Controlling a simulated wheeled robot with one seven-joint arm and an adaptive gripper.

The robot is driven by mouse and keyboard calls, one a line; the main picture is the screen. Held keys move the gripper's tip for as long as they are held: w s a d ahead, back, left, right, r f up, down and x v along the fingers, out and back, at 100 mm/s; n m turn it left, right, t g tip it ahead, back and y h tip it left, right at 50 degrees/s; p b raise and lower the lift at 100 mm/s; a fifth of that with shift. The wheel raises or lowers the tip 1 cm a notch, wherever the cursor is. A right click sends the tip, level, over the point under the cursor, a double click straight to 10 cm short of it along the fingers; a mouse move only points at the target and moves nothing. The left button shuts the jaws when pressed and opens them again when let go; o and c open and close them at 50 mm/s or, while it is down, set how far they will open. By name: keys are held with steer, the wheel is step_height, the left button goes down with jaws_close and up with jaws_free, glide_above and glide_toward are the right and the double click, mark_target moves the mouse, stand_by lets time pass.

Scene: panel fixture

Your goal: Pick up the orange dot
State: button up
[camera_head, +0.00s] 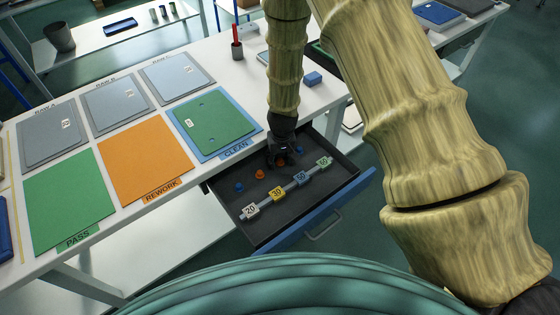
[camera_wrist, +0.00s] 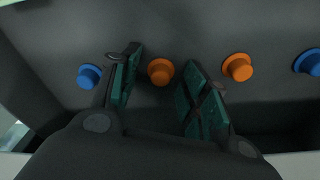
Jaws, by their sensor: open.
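Two orange dots, short round knobs with flanges, sit in the open drawer. In the wrist view one orange dot (camera_wrist: 161,71) lies between and just beyond my gripper's fingertips. The other orange dot (camera_wrist: 238,67) is to the right, outside the right finger. In the head view one orange dot (camera_head: 260,174) shows left of my gripper; another is mostly hidden by it. My gripper (camera_wrist: 157,85) is open and empty, pointing down into the drawer (camera_head: 225,200). It also shows in the head view (camera_head: 280,160).
Blue dots stand on either side, left (camera_wrist: 89,76) and right (camera_wrist: 308,62). A rail with numbered tags (camera_head: 277,193) crosses the drawer in front. The table edge overhangs the drawer's back. Panels and colored mats, including the orange REWORK mat (camera_head: 145,160), cover the table.

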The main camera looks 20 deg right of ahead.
steer(key=c, duration=0.8)
steer(key=shift+r, duration=0.15)
